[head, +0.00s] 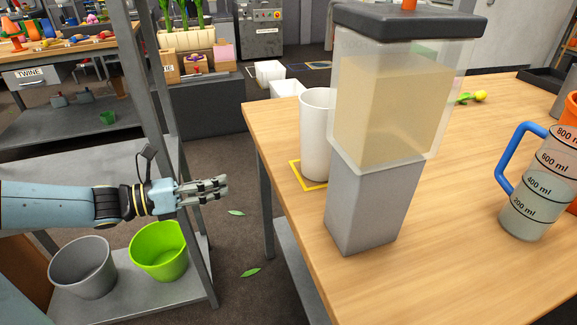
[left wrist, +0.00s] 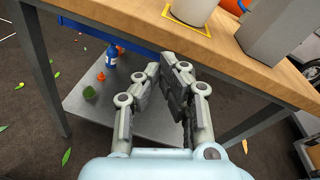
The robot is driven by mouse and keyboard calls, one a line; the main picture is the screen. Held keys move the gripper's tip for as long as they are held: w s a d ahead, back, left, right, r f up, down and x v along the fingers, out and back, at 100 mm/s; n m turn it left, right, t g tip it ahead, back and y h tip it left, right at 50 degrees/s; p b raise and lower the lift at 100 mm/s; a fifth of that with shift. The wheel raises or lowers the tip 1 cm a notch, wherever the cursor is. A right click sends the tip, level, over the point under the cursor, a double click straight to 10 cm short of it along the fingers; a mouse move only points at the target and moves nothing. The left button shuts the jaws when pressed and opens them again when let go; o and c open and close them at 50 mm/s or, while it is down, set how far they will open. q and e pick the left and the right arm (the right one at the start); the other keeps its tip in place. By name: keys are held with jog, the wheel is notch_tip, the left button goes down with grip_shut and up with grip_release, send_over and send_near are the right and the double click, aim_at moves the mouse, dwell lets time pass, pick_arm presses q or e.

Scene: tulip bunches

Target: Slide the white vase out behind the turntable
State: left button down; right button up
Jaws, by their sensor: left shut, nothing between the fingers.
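The white vase (head: 315,140) stands upright at the left edge of the wooden table, inside or on a yellow square outline (head: 296,172). Its right side is hidden behind a clear tank. In the left wrist view the vase's lower part (left wrist: 192,11) shows at the top. My left gripper (head: 222,188) is shut and empty, off the table to the left of the vase and apart from it. In the left wrist view my gripper (left wrist: 166,75) is in front of the table edge. I cannot make out a turntable. My right gripper is not in view.
A clear tank (head: 396,100) on a grey block (head: 370,207) stands just right of the vase. A measuring jug (head: 537,190) is at the right. The wooden table (head: 440,255) is bare between them. A grey shelf post (head: 150,85) rises behind my left arm.

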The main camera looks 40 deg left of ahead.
aim_at(306, 158)
pick_arm(q)
notch_tip(306, 158, up, 4)
jog(key=d+r+m+h, duration=0.1)
jog(key=d+m+h, duration=0.15)
jog(key=m, duration=0.25)
jog(key=shift+h, duration=0.25)
jog(key=b+x, duration=0.1)
jog(key=x, duration=0.3)
jog(key=b+x, duration=0.1)
jog(key=x, duration=0.4)
jog(key=b+x, duration=0.1)
jog(key=x, duration=0.4)
jog(key=shift+w+a+f, duration=0.15)
jog(key=shift+f, duration=0.1)
jog(key=b+x, duration=0.1)
jog(key=x, duration=0.2)
jog(key=shift+w+f+b, duration=0.15)
jog(key=shift+b, duration=0.25)
jog(key=shift+w, duration=0.2)
